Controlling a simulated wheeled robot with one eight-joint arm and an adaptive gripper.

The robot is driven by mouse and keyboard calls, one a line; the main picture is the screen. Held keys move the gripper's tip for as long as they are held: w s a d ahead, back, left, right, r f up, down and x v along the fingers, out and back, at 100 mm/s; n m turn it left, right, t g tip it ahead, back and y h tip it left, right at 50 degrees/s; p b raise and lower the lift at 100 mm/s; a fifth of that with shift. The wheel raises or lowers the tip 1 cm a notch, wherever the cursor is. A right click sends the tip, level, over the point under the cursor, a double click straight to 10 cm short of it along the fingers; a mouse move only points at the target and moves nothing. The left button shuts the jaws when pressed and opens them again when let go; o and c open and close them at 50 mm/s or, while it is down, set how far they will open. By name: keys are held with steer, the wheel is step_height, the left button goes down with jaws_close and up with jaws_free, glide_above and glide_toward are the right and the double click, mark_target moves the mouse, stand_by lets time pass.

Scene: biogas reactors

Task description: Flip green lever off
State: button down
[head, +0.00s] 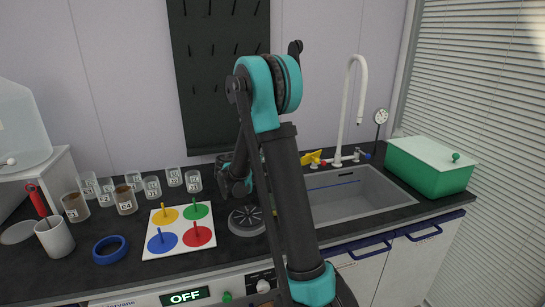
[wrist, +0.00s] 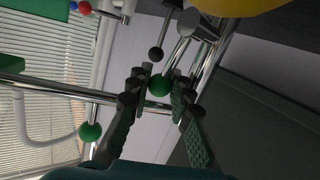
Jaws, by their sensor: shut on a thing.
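In the wrist view, a green ball knob (wrist: 160,86) at the end of a short chrome lever sits between the fingertips of my gripper (wrist: 160,92). The fingers are closed in on it from both sides. A second green ball (wrist: 90,131) on a chrome rod shows at lower left, outside the fingers. In the head view, my gripper (head: 236,178) is low over the back of the counter, partly hidden by my arm. The held lever cannot be made out there.
A sink (head: 350,195) with a white tap (head: 357,90) lies right of my arm. A green box (head: 432,170) stands at far right. A board with colored discs (head: 180,232) and several labeled jars (head: 125,199) are at left. A black ball lever (wrist: 156,54) is close to my fingers.

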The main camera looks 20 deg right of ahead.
steer(key=c, duration=1.6)
jaws_free()
steer(key=shift+a, duration=0.1)
steer(key=v, duration=1.2)
